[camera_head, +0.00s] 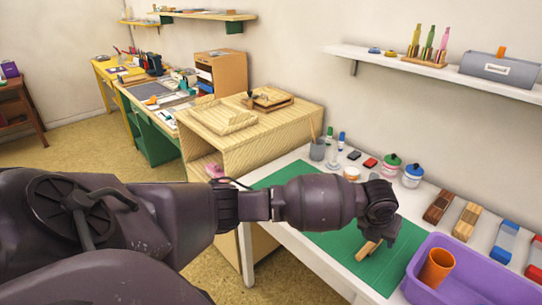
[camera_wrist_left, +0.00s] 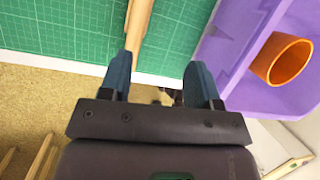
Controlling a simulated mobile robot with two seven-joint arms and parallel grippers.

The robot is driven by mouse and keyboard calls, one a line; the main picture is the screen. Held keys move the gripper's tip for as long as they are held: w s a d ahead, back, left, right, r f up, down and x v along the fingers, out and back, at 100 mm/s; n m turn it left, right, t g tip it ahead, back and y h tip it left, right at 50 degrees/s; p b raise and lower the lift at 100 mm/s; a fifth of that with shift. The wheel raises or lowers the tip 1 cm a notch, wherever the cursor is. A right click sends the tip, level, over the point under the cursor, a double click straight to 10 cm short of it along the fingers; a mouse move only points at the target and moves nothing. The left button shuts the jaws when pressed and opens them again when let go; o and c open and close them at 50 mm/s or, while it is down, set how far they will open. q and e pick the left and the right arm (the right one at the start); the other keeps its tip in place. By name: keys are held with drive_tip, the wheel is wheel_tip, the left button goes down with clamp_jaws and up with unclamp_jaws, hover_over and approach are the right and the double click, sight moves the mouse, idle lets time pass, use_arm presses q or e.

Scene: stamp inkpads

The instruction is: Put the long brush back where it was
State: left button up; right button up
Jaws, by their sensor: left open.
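A light wooden, handle-like piece (camera_head: 368,250) lies over the green cutting mat (camera_head: 345,246), below my left gripper (camera_head: 382,234). It may be the long brush, but its bristles cannot be made out. In the left wrist view the wooden piece (camera_wrist_left: 138,25) comes down from the top edge, over the mat (camera_wrist_left: 60,25), towards the left finger. My left gripper (camera_wrist_left: 158,72) is open, with its two dark blue fingers apart. A grey cup (camera_head: 317,151) at the mat's back left holds a thin stick (camera_head: 312,130). My right gripper is not in view.
A purple bin (camera_head: 480,268) with an orange cup (camera_head: 437,268) stands right of the mat. Lidded jars (camera_head: 412,176), a small bowl (camera_head: 351,173) and blocks (camera_head: 466,221) line the back of the white table. A shelf (camera_head: 400,62) hangs above.

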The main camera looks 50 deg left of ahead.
use_arm(q)
drive_tip(key=s+d+f+n+t+h, duration=0.2)
drive_tip(key=s+f+n, duration=0.1)
drive_tip(key=s+n, duration=0.4)
drive_tip(key=s+d+f+n+t+h, duration=0.2)
drive_tip(key=s+d+f+n, duration=0.1)
drive_tip(key=s+n, duration=0.45)
drive_tip(key=s+a+f+n+t+y, duration=0.1)
drive_tip(key=s+a+f+n+y, duration=0.1)
drive_tip(key=s+a+n, duration=0.5)
drive_tip(key=s+a+f+n+t+y, duration=0.2)
drive_tip(key=s+a+f+n, duration=0.3)
drive_tip(key=s+n, duration=0.6)
drive_tip(key=shift+s+a+n+y, duration=0.2)
drive_tip(key=shift+a+n+y, duration=0.45)
drive_tip(key=shift+a, duration=0.6)
